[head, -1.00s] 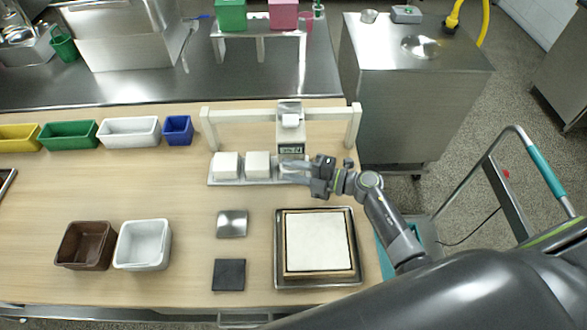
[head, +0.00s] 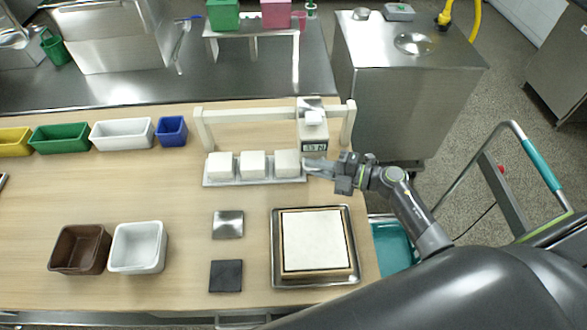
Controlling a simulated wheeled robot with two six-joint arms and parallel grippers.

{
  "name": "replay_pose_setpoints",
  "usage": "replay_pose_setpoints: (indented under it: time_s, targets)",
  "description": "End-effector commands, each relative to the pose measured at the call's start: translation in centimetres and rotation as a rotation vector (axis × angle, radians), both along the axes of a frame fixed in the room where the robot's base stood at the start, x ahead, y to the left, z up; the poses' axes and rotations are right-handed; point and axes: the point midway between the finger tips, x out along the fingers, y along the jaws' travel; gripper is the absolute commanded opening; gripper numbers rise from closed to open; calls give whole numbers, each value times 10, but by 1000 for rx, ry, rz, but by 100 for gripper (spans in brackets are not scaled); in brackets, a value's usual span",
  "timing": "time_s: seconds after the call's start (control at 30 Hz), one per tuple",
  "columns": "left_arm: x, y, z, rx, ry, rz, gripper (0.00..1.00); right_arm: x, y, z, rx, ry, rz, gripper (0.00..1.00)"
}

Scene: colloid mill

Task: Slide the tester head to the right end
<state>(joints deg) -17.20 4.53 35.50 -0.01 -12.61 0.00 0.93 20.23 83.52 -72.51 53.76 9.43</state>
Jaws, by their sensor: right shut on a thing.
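The tester head (head: 313,128) is a pale box with a small dark display, mounted on a white crossbar (head: 240,115) held up by two posts. It is near the right post (head: 347,124), with a small gap between them. My right gripper (head: 312,165) reaches in from the right and is shut at the lower part of the tester head, just beside the rightmost white block. The exact spot it grips is too small to make out. My left gripper is not in view.
Three white blocks (head: 253,164) stand on a shallow tray (head: 240,183) below the crossbar. A framed white board in a metal tray (head: 349,278) lies in front. Brown (head: 80,250) and white (head: 138,247) bins stand at front left.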

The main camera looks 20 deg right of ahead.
Motion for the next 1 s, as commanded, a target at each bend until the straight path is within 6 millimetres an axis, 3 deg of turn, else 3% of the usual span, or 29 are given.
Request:
replay_pose_setpoints:
  time_s: [0.03, 0.2, 0.63, 0.67, 0.77, 1.0]
  targets:
    - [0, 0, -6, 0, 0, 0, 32, -7, -15, -10, -11, 15, -2, 0]
    - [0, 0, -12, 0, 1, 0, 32, -15, -41, -9, -8, 15, 0, 0]
    - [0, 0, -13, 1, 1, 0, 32, -17, -50, -7, -7, 17, -2, 0]
    - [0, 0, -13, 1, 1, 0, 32, -17, -50, -7, -7, 16, -2, 17]
    - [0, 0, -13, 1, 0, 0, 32, -17, -49, -6, -6, 14, -2, 30]
    - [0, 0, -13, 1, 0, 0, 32, -15, -48, -3, -3, 8, -1, 32]
